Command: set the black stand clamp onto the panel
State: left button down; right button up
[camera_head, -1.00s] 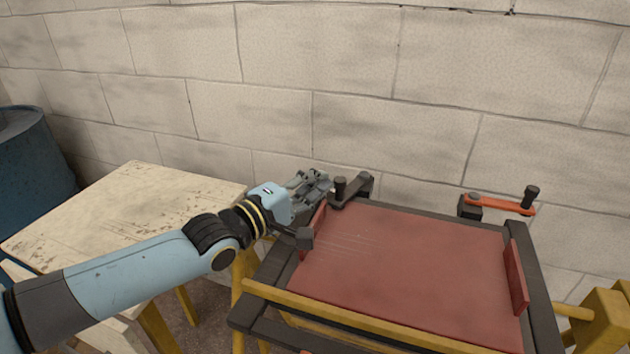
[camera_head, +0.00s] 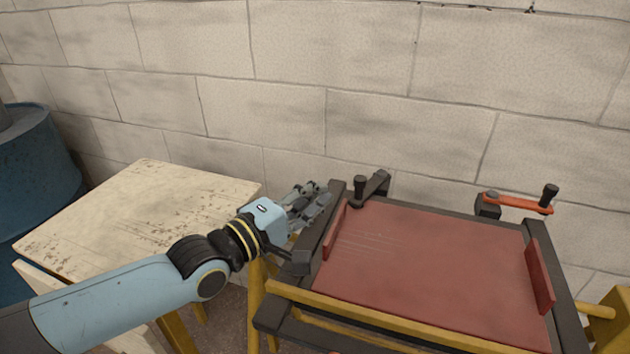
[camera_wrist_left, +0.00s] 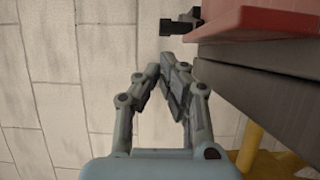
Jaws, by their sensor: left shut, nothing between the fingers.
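The black stand clamp (camera_head: 372,187) is at the back left corner of the frame. Its arm points forward, and its upright knob end is over or beside the back left corner of the red panel (camera_head: 430,265); I cannot tell if it touches the panel. The clamp's dark end also shows at the top of the left wrist view (camera_wrist_left: 180,26). My left gripper (camera_head: 322,192) is shut and empty, just left of the frame's left rail and apart from the clamp. Its closed fingers show in the left wrist view (camera_wrist_left: 168,75). My right gripper is out of view.
The panel lies in a dark frame (camera_head: 318,245) with a yellow front bar (camera_head: 380,318). An orange clamp (camera_head: 518,203) at the back right points away from the panel. A pale table (camera_head: 140,205) and blue barrel (camera_head: 35,165) are left. A block wall stands behind.

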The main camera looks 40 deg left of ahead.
pick_arm(q)
jog(key=s+d, duration=0.2)
jog(key=s, duration=0.1)
jog(key=shift+s+d+b, duration=0.15)
jog(key=shift+d+b, duration=0.15)
jog(key=shift+s, duration=0.1)
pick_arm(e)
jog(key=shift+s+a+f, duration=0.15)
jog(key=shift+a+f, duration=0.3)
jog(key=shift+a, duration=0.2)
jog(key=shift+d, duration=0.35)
pick_arm(q)
jog(key=shift+s, duration=0.1)
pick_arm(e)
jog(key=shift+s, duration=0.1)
